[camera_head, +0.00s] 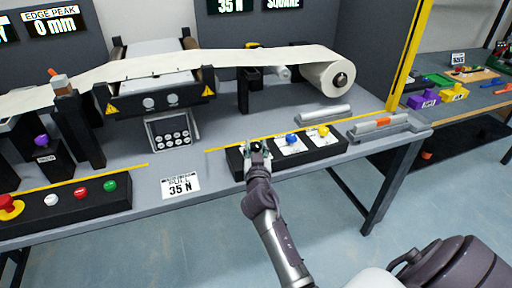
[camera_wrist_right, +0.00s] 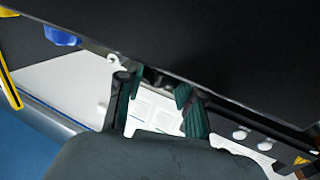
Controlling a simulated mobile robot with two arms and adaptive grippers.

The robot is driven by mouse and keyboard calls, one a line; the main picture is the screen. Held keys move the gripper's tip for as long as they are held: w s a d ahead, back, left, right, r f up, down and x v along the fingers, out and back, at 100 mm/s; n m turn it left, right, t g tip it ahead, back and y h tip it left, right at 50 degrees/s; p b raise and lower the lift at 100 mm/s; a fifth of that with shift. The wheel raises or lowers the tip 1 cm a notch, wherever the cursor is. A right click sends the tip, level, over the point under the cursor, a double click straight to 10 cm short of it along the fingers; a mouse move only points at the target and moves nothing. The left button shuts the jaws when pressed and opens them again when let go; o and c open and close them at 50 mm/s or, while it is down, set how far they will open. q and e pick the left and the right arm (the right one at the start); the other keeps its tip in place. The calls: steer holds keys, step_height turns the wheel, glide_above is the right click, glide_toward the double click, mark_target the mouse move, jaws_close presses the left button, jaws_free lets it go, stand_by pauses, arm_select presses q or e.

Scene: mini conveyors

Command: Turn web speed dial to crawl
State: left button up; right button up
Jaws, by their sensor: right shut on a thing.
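A black control box (camera_head: 337,149) near the table's front edge carries a row of dials on white plates. A blue dial (camera_head: 292,139) and a yellow dial (camera_head: 323,130) show clearly. My right gripper (camera_head: 257,148) is at the left end of this box, shut on the dial there, which its fingers mostly hide. The dial's pointer and label cannot be read. In the right wrist view my right gripper's fingers (camera_wrist_right: 160,102) stand over a white plate, with the blue dial (camera_wrist_right: 62,36) off to the upper left. My left gripper is not in view.
A white "35 N" card (camera_head: 181,186) lies left of the box. Farther left is a button box (camera_head: 70,204) with an emergency stop. A paper web runs to a roll (camera_head: 333,76) behind. Metal bars (camera_head: 378,126) lie to the right.

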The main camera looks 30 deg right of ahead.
steer(key=shift+r+p, duration=0.15)
steer(key=shift+p, duration=0.35)
steer(key=n+y+p, duration=0.1)
steer(key=y, duration=0.1)
steer(key=n+t+y+p, duration=0.1)
steer(key=y+p, duration=0.1)
steer(key=n+t+y+p, duration=0.1)
steer(key=n+p, duration=0.1)
steer(key=shift+s+d+r+y, duration=0.1)
steer(key=shift+d+r+y, duration=0.1)
steer(key=shift+d+y, duration=0.15)
steer(key=n+y+p, duration=0.2)
steer(key=y, duration=0.1)
steer(key=shift+f+t+y, duration=0.15)
steer(key=shift+t+y, duration=0.1)
steer(key=shift+t, duration=0.05)
steer(key=shift+d+f+n+y, duration=0.1)
steer(key=shift+f+n+y, duration=0.05)
steer(key=shift+n+y, duration=1.45)
steer(key=shift+y, duration=0.4)
steer(key=o, duration=1.2)
steer(key=shift+c, duration=0.2)
steer(key=shift+s+f, duration=0.1)
steer(key=v, duration=1.1)
steer(key=shift+s+d+r, duration=0.2)
steer(key=shift+s+r, duration=0.1)
steer(key=shift+s, duration=0.05)
